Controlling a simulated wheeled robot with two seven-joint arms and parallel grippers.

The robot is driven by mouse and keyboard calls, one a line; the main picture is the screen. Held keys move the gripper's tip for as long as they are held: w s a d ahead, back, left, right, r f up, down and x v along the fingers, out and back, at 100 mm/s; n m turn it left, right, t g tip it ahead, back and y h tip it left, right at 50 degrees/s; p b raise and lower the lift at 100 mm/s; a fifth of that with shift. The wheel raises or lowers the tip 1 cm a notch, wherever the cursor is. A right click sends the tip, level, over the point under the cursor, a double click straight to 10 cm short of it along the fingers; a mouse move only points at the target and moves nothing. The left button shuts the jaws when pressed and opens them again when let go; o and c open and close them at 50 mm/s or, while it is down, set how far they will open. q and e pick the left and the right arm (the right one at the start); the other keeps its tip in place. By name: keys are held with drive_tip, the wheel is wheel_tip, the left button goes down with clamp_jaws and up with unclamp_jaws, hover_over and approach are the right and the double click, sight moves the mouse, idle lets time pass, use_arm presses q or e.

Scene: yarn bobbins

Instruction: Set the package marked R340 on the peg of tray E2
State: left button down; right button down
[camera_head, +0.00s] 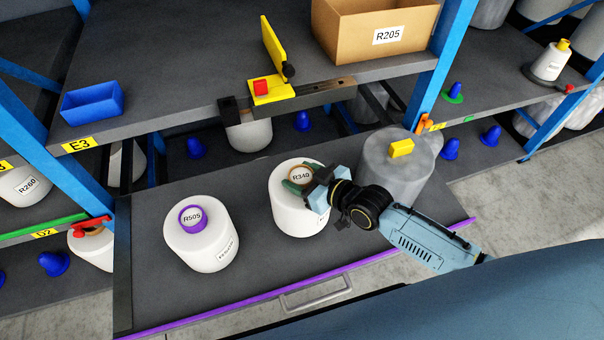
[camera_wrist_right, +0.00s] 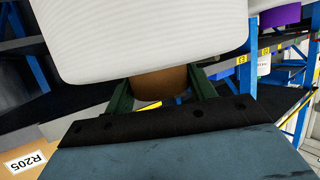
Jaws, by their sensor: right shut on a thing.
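The package marked R340 (camera_head: 297,213) is a white bobbin with a brown core, upright over the pulled-out dark tray (camera_head: 262,265). My right gripper (camera_head: 305,184) is shut on its brown core from above and to the right. The right wrist view shows the white package (camera_wrist_right: 155,40) and the core (camera_wrist_right: 158,84) between green fingers. I cannot tell whether its base touches the tray, and any peg under it is hidden. This tray has a purple front edge; no E2 label is readable. My left gripper is not in view.
A white package marked R505 (camera_head: 201,245) stands left on the tray. A grey wrapped package (camera_head: 392,172) with a yellow core stands right, close behind my right wrist. Blue pegs (camera_head: 302,121) show behind. The shelf above holds an R205 box (camera_head: 350,38) and a blue bin (camera_head: 92,103).

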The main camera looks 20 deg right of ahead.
drive_tip(key=shift+w+f+b, duration=0.1)
drive_tip(key=shift+f+b, duration=1.15)
drive_tip(key=shift+f, duration=0.6)
drive_tip(key=c, duration=0.6)
unclamp_jaws()
drive_tip(key=shift+c, duration=0.2)
drive_tip(key=shift+o, duration=1.1)
drive_tip(key=shift+f, duration=0.1)
drive_tip(key=p+v, duration=0.1)
drive_tip(key=v, duration=1.2)
drive_tip(key=shift+s+p, duration=0.3)
drive_tip(key=shift+p, duration=0.1)
drive_tip(key=shift+s, duration=0.1)
